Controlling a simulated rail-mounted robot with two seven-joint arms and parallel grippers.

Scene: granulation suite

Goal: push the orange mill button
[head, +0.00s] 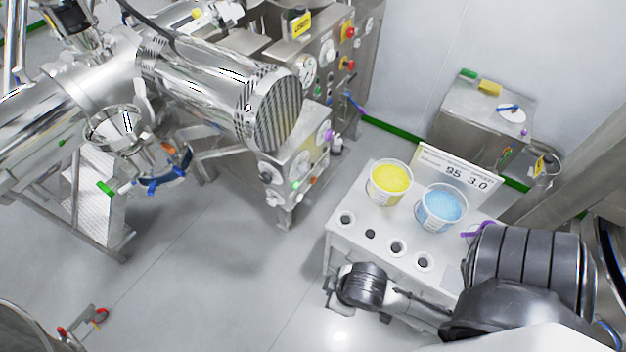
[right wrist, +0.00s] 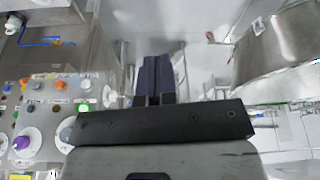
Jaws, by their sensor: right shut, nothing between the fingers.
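A steel control box (head: 290,160) stands under the striped cylindrical machine in the head view. Small coloured knobs show on its lower right side, one of them orange (head: 313,181). In the right wrist view a button panel (right wrist: 40,110) fills the left side. It carries several small buttons, with orange ones (right wrist: 38,76) near its top; I cannot tell which belongs to the mill. My right gripper (head: 333,292) is beside the front left of the white cart, away from the control box. Its dark fingers (right wrist: 157,78) are shut and empty, right of the panel. My left gripper is not in view.
The white cart (head: 385,245) holds a tub of yellow material (head: 390,182), a tub of blue material (head: 440,207) and a sign (head: 457,172). A large steel vessel (right wrist: 275,60) is at the right in the wrist view. Open floor (head: 215,270) lies left of the cart.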

